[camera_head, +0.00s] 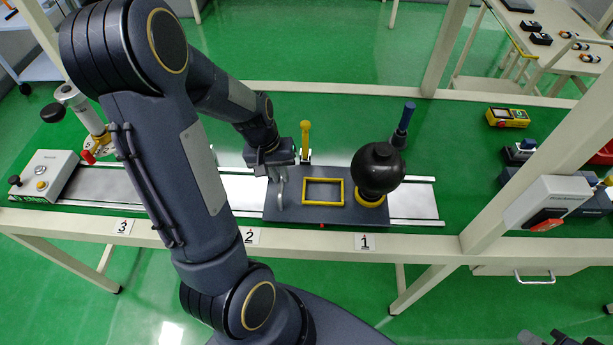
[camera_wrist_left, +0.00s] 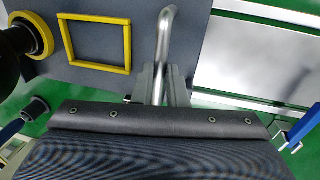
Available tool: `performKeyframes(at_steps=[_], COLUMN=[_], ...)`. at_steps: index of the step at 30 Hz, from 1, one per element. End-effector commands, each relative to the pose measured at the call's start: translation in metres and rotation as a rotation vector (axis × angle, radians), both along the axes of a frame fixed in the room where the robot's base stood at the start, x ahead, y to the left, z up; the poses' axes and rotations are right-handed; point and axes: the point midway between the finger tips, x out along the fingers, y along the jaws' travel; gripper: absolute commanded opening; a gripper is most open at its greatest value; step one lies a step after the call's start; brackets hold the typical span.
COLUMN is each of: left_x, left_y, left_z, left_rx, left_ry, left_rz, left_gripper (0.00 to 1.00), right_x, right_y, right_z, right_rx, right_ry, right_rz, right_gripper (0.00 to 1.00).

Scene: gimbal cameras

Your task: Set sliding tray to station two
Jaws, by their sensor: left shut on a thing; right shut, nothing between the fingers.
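The sliding tray (camera_head: 325,216) is a dark grey plate on a silver rail (camera_head: 415,202). It carries a yellow rectangular frame (camera_head: 323,203), a black ball (camera_head: 378,168) over a yellow ring (camera_head: 371,202), and a silver handle (camera_head: 280,197) at its left end. A small red mark (camera_head: 321,226) on its front edge lies between labels 2 (camera_head: 250,236) and 1 (camera_head: 365,241). My left gripper (camera_head: 279,172) is shut on the handle, which also shows in the left wrist view (camera_wrist_left: 164,45). My right gripper (camera_head: 548,338) is barely visible at the bottom edge, shut and empty.
Label 3 (camera_head: 123,226) is further left. A grey control box (camera_head: 45,175) stands at the rail's left end. A yellow post (camera_head: 305,138) and a blue-topped post (camera_head: 403,125) stand behind the rail. A bench upright (camera_head: 500,200) is to the right. The rail left of the tray looks clear where visible.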

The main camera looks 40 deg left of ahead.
Motion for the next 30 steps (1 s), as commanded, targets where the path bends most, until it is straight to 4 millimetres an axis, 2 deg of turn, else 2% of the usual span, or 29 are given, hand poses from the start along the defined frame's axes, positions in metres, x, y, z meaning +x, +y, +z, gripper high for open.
performKeyframes(at_steps=[1, 6, 15, 21, 30], left_x=[-0.008, -0.032, -0.069, -0.084, -0.091], left_y=[0.015, 0.055, 0.114, 0.138, 0.151], left_z=[-0.003, -0.003, -0.003, -0.001, 0.001], left_rx=[0.002, 0.003, 0.004, 0.003, 0.002], left_ry=[-0.003, -0.003, -0.002, -0.001, -0.002], left_rz=[0.012, 0.011, 0.007, 0.004, 0.0], left_gripper=[0.0, 0.0, 0.0, 0.0, 0.0], right_x=[0.0, 0.0, 0.0, 0.0, 0.0], right_y=[0.0, 0.0, 0.0, 0.0, 0.0], right_z=[-0.008, -0.022, -0.043, -0.052, -0.055], right_rx=[0.0, 0.0, 0.0, 0.0, 0.0], right_ry=[0.0, 0.0, 0.0, 0.0, 0.0], right_rz=[0.0, 0.0, 0.0, 0.0, 0.0], right_gripper=[0.0, 0.0, 0.0, 0.0, 0.0])
